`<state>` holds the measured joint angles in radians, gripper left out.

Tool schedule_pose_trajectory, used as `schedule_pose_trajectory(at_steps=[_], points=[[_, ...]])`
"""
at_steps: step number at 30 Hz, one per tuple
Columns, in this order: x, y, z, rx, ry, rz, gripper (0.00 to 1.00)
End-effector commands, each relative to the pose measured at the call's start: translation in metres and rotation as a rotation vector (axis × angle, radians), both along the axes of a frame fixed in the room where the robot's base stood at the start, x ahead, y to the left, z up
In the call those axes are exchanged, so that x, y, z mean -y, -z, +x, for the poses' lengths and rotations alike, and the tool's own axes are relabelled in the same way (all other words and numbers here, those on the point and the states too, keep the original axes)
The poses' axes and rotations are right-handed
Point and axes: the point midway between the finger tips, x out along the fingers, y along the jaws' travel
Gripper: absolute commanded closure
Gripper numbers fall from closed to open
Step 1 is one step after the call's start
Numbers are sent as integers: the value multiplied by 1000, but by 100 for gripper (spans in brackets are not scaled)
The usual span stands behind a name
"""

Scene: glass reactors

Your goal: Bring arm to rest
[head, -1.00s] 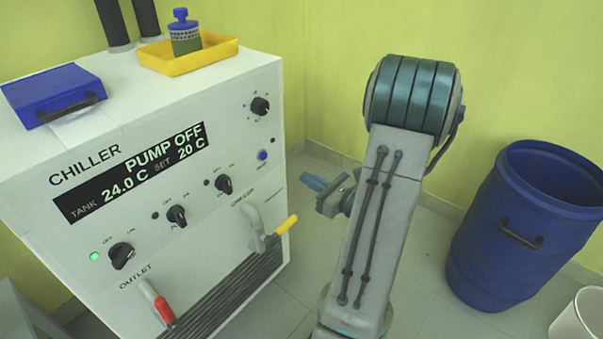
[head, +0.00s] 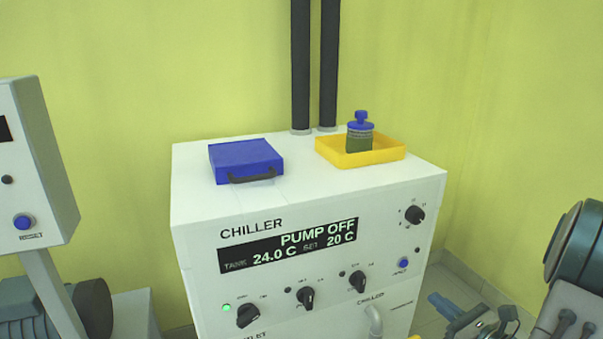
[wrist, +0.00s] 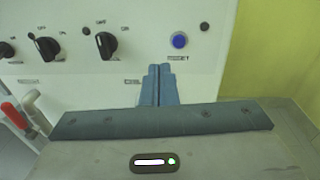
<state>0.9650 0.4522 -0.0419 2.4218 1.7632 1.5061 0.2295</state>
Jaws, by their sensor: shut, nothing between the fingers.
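My gripper (head: 441,303) is at the lower right of the head view, in front of and beside the chiller's right side. Its blue fingers are together and empty, and they also show in the wrist view (wrist: 159,84). The chiller (head: 300,205) is a white cabinet; its display reads PUMP OFF, TANK 24.0 C, SET 20 C. In the wrist view the chiller's front panel (wrist: 140,65) lies ahead of the fingertips, with a blue button (wrist: 180,41) up and right of them. My arm is partly cut off at the right edge of the head view.
On the chiller's top are a blue case (head: 245,160) and a yellow tray (head: 385,156) holding a blue-capped bottle (head: 360,135). Two dark pipes (head: 300,70) rise behind. A control box (head: 35,170) stands left. A red-handled valve (wrist: 14,117) shows in the wrist view.

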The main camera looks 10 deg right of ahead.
Motion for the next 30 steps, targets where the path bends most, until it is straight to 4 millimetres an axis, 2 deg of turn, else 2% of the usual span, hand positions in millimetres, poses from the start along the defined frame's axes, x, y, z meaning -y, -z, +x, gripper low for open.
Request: schedule_pose_trajectory(at_steps=[1,3,5,6,9,12,15,18,22,25,30], points=[[-22,-25,3,-6,-79,-44,100],[-58,-50,3,-21,-216,-124,100],[-92,-71,-2,-35,-351,-210,100],[-113,-84,-7,-43,-442,-273,100],[-159,-111,-27,-55,-661,-440,100],[-193,-135,-51,-54,-867,-622,100],[-215,-158,-76,-37,-1059,-821,100],[-227,-182,-100,-6,-1238,-1032,100],[-229,-215,-123,58,-1441,-1330,100],[-225,-245,-134,128,-1570,-1572,100],[-214,-294,-138,256,-1711,-1948,100]])
